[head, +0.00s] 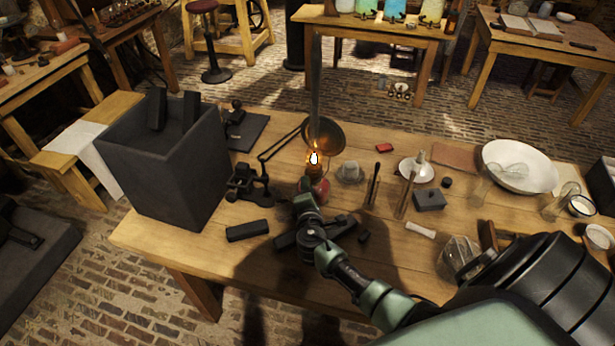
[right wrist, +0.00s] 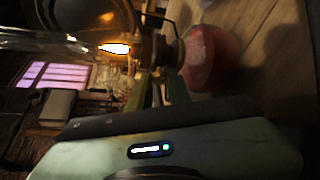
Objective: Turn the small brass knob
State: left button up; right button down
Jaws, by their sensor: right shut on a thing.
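An oil lamp with a red base (head: 322,190), a lit flame and a tall glass chimney (head: 315,95) stands on the wooden table. In the right wrist view the lamp lies sideways, with its red base (right wrist: 205,58) at the right and its brass burner (right wrist: 166,52) beside the flame. My right gripper (head: 305,184) is at the burner, just above the red base. Its green fingers (right wrist: 154,88) are closed at the burner's side. The small brass knob is hidden between or behind the fingers. My left gripper is not in view.
A round reflector (head: 336,132) stands behind the lamp. A tall dark box (head: 165,165) stands at the left. A black block (head: 247,231) lies near the front edge. Brushes (head: 373,188), a white funnel dish (head: 415,168) and glass jars stand to the right.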

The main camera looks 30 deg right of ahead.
jog(key=shift+w+a+r+n+g+h+p, duration=0.1)
jog(key=shift+w+r+n+g+h+p, duration=0.1)
jog(key=shift+n+g+p, duration=1.4)
jog(key=shift+w+r+n+g+h+p, duration=0.15)
jog(key=shift+n+g+p, duration=0.5)
jog(key=shift+p, duration=1.85)
jog(key=shift+s, duration=0.1)
jog(key=c, duration=1.6)
grip_release()
jog(key=shift+v, duration=3.9)
